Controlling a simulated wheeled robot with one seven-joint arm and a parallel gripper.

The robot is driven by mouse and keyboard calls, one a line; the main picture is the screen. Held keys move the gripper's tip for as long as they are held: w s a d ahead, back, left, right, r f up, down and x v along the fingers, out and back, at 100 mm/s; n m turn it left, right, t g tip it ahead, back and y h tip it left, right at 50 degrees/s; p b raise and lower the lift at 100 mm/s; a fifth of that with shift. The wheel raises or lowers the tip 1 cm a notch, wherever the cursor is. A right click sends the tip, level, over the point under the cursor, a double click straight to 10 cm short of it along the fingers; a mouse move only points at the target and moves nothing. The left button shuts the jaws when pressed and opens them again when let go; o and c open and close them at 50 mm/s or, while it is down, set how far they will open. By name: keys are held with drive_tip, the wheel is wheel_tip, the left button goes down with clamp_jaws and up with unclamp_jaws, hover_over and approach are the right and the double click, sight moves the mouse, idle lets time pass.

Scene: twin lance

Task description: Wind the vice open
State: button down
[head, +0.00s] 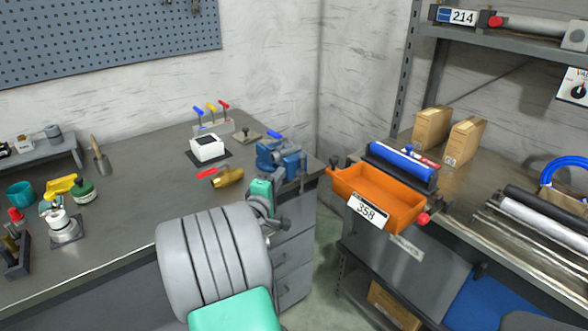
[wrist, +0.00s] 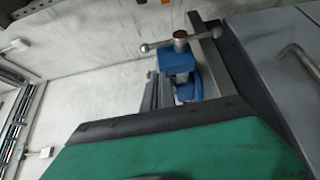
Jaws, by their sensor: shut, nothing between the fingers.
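The blue vice (head: 282,155) is on the near right corner of the left bench. In the wrist view the blue vice body (wrist: 178,64) shows with a brown screw head and a metal handle bar (wrist: 200,35) with ball ends across it. My gripper (wrist: 155,88) is shut and empty, close beside the vice in the picture; I cannot tell whether it touches. In the head view my teal and grey wrist stands in front of the vice and hides its lower front. The jaw gap of the vice is not clear.
A brass part (head: 228,177) with a red handle and a white box (head: 207,148) lie left of the vice. An orange bin (head: 378,196) overhangs the right bench's near edge. A floor gap separates the benches. Drawers (head: 293,250) stand below the vice.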

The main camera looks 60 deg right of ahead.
sight(302, 174)
drive_tip(key=d, duration=0.1)
drive_tip(key=s+d, duration=0.1)
drive_tip(key=d, duration=0.2)
drive_tip(key=shift+s+d+r+p, duration=0.15)
drive_tip(key=shift+s+d+p, duration=0.1)
drive_tip(key=shift+s+p, duration=0.1)
drive_tip(key=shift+s+d, duration=0.25)
drive_tip(key=shift+d, duration=0.2)
drive_tip(key=shift+r+p, duration=0.1)
drive_tip(key=shift+p, duration=0.3)
drive_tip(key=shift+d+r+m+y+p, duration=0.25)
drive_tip(key=shift+y+p, duration=0.25)
drive_tip(key=shift+p, duration=0.55)
